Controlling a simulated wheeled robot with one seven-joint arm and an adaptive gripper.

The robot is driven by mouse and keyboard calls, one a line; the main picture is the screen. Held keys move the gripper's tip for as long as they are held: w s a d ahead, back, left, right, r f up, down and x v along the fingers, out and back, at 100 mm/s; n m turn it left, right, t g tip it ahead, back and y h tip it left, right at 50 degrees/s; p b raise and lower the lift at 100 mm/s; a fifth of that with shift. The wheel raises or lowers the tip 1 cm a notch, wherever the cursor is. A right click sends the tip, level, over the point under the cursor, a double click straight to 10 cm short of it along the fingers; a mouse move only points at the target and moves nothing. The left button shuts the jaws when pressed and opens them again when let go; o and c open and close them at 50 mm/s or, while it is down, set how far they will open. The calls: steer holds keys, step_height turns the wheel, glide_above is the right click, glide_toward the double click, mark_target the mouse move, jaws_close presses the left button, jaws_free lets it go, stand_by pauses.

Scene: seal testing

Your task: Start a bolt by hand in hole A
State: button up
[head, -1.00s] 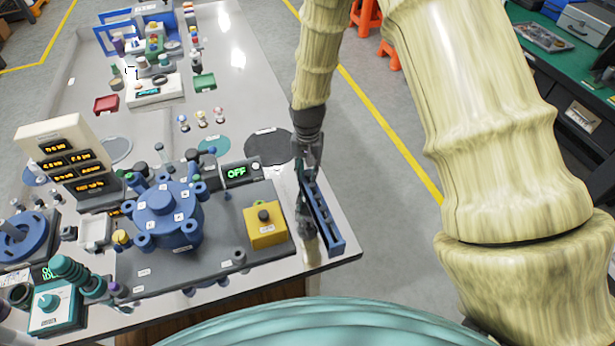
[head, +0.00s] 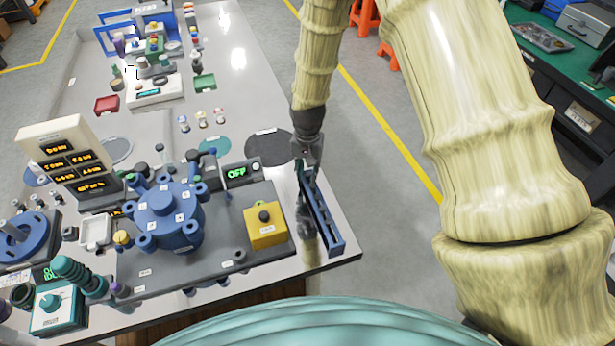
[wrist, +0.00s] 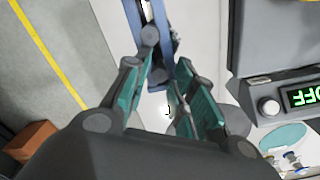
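A blue fixture (head: 168,218) with a round body and several lugs carrying small white labels stands on a dark grey plate. I cannot read which lug is hole A. A narrow blue rack (head: 322,222) lies along the table's right edge; its end also shows at the top of the wrist view (wrist: 137,12).
A yellow box with a dark button (head: 266,238) stands between fixture and rack. A display reading OFF (head: 238,173) is behind the plate. Dark and teal discs (head: 268,147) lie beyond. The table's right edge is close to my gripper; floor lies past it.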

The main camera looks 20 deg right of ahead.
jaws_close()
steer(key=shift+r, duration=0.2)
steer(key=shift+r+p, duration=2.65)
steer(key=shift+r, duration=0.7)
steer(key=shift+s+f, duration=0.1)
